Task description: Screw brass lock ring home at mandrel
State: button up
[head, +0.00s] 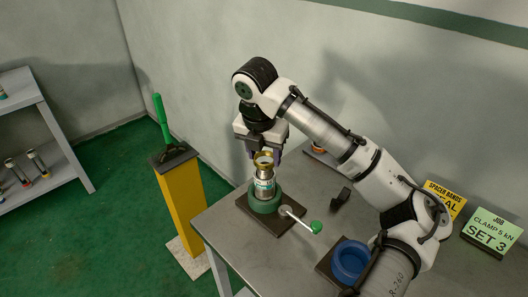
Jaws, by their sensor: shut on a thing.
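The brass lock ring (264,160) sits level at the top of a silver upright cylinder with a teal-and-white label, which I take as the mandrel (264,184). The mandrel stands upright in a round green vise (265,203) on a dark base plate. A lever with a green knob (316,227) sticks out from the vise to the right. My gripper (263,155) points down at the ring, with its fingers on either side and shut on it. The ring's threads and any gap under it are too small to make out.
A blue bowl-like container (350,260) stands near the table's front. A small black block (340,199) lies behind it. Yellow and green signs (490,231) stand at right. A yellow post (183,210) with a green-handled lever stands left of the table (225,232). A shelf (40,120) is far left.

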aim_at(264, 163)
jog(key=shift+f+b, duration=0.6)
jog(key=shift+f, duration=1.05)
dwell(1.1)
jog(key=o, duration=1)
